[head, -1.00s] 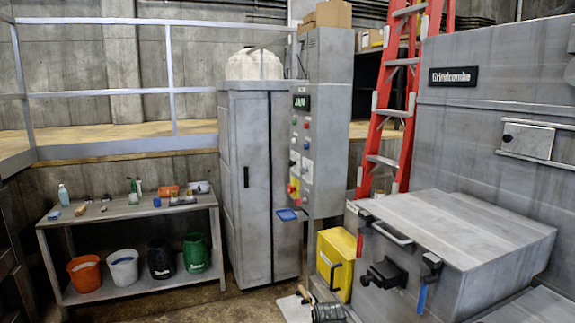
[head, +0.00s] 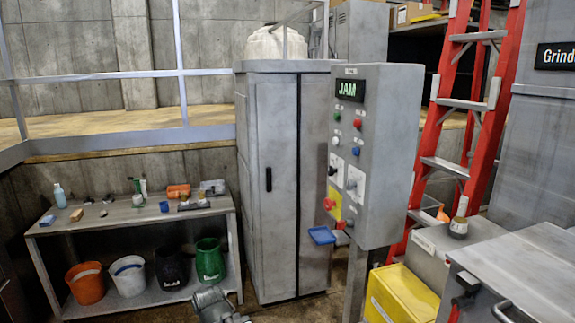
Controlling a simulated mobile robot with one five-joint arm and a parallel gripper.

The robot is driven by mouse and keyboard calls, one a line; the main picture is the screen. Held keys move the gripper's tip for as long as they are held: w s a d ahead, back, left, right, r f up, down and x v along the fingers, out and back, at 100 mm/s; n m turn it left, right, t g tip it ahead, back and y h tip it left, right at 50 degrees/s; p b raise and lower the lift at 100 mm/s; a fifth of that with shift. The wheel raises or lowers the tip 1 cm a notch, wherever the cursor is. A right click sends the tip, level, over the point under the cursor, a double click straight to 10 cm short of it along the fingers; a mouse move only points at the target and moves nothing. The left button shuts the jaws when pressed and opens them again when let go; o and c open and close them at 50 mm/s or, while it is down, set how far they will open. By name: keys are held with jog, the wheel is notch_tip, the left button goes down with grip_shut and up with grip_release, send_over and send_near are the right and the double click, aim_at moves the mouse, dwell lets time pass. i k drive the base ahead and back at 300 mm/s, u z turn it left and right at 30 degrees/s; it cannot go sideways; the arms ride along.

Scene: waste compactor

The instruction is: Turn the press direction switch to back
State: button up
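The grey control box (head: 388,150) stands on a post right of the tall cabinet. Its display (head: 349,91) reads JAM in green. Two selector switches on white plates sit mid-panel: a left switch (head: 333,170) with a dark knob and a right switch (head: 353,184) with a grey knob. Their labels are too small to read, so I cannot tell which is the press direction switch or its setting. A grey part of my arm (head: 216,304) shows at the bottom edge, well below and left of the panel. I see no gripper fingers.
Small buttons and a red mushroom button (head: 329,204) share the panel. A blue tray (head: 321,235) juts out below it. The tall cabinet (head: 275,180) stands left, a workbench (head: 130,216) further left. A yellow box (head: 400,296) and a red ladder (head: 462,130) are right.

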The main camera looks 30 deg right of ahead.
aim_at(331, 171)
jog(key=u, duration=0.4)
jog(key=i, duration=1)
jog(key=u, duration=0.15)
jog(key=k, duration=0.8)
jog(key=u, duration=0.2)
jog(key=i, duration=0.85)
jog(key=z, duration=0.15)
